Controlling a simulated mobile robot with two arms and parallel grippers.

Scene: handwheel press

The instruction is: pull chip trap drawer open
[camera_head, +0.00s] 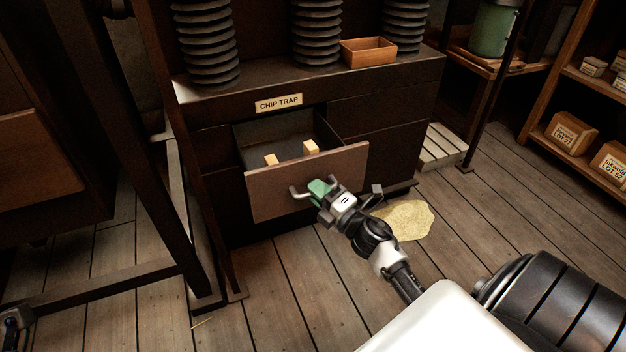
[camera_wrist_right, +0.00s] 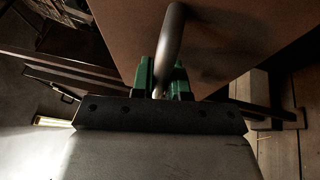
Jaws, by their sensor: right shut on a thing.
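The chip trap drawer (camera_head: 280,192) stands partly pulled out of the dark cabinet, under the CHIP TRAP label (camera_head: 279,103). Two small light blocks (camera_head: 311,147) show inside it. A metal bar handle (camera_head: 297,192) is on its front. My right gripper (camera_head: 320,188) is at the handle, its green fingers shut around the bar. In the right wrist view the handle (camera_wrist_right: 171,45) runs down between the green fingers (camera_wrist_right: 160,78), close to the brown drawer front (camera_wrist_right: 235,40). At the lower left edge a dark part (camera_head: 14,325) shows, perhaps my left gripper; its fingers are unclear.
An open wooden box (camera_head: 368,51) and black ribbed columns (camera_head: 207,45) stand on the cabinet top. Dark frame posts (camera_head: 150,150) stand at left. A yellowish patch (camera_head: 408,220) lies on the plank floor right of the drawer. The floor before the drawer (camera_head: 290,290) is clear.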

